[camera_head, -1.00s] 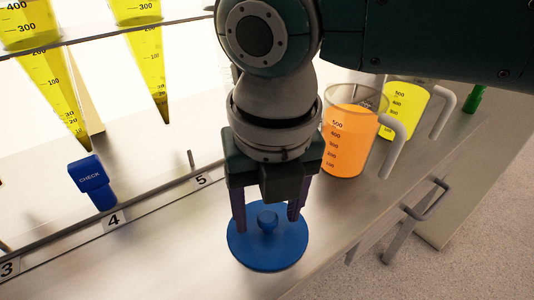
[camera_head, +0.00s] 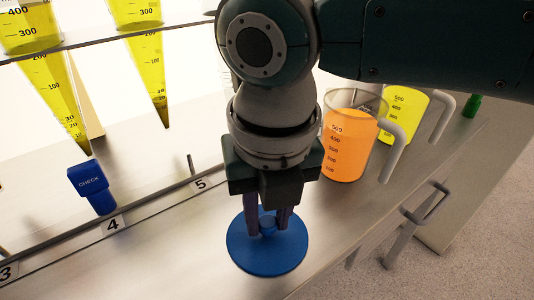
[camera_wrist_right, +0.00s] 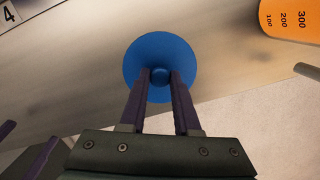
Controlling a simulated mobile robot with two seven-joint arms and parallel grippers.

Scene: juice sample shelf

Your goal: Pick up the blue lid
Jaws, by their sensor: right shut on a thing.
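The blue lid (camera_head: 266,257) is a round disc with a small knob on top. It lies at the front of the metal counter, below the number 5 label. My right gripper (camera_head: 268,228) points down over it with its dark fingers shut on the knob. The right wrist view shows the lid (camera_wrist_right: 145,62) beyond the fingertips, with the knob between the fingers of my right gripper (camera_wrist_right: 160,78). The fingers hide part of the knob in the head view. My left gripper is not in the head view.
A beaker of orange liquid (camera_head: 345,150) and a yellow one (camera_head: 401,115) stand right of my right arm. Yellow graduated cones (camera_head: 55,95) hang at the upper left. A blue CHECK block (camera_head: 92,187) stands by label 4. The counter's front edge is close to the lid.

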